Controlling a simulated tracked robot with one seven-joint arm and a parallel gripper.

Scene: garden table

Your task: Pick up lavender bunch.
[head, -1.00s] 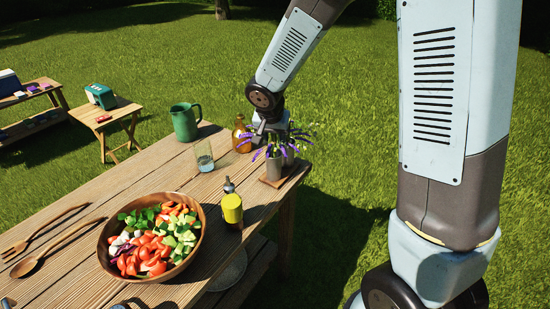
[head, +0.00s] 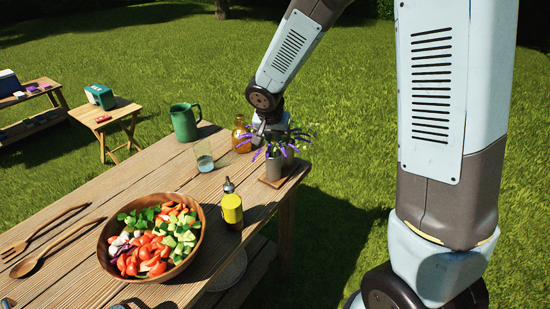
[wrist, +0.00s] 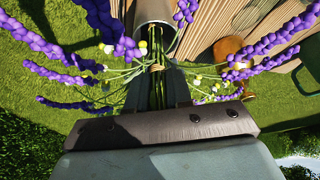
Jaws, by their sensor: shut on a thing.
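The lavender bunch (head: 272,151) has purple flower spikes and green stems tied with a tan band. It stands in a grey cylindrical vase (head: 273,169) at the table's far right corner. In the wrist view the purple spikes (wrist: 112,18) spread out on both sides, and the vase rim (wrist: 158,10) is at the top. My gripper (wrist: 158,92) is shut on the lavender stems, just by the tan band. In the head view my gripper (head: 268,136) is at the flowers, above the vase, and its fingers are mostly hidden.
An amber bottle (head: 239,135), a clear glass (head: 204,158) and a green pitcher (head: 184,122) stand left of the vase. A yellow bottle (head: 232,209) and a salad bowl (head: 108,254) are nearer.

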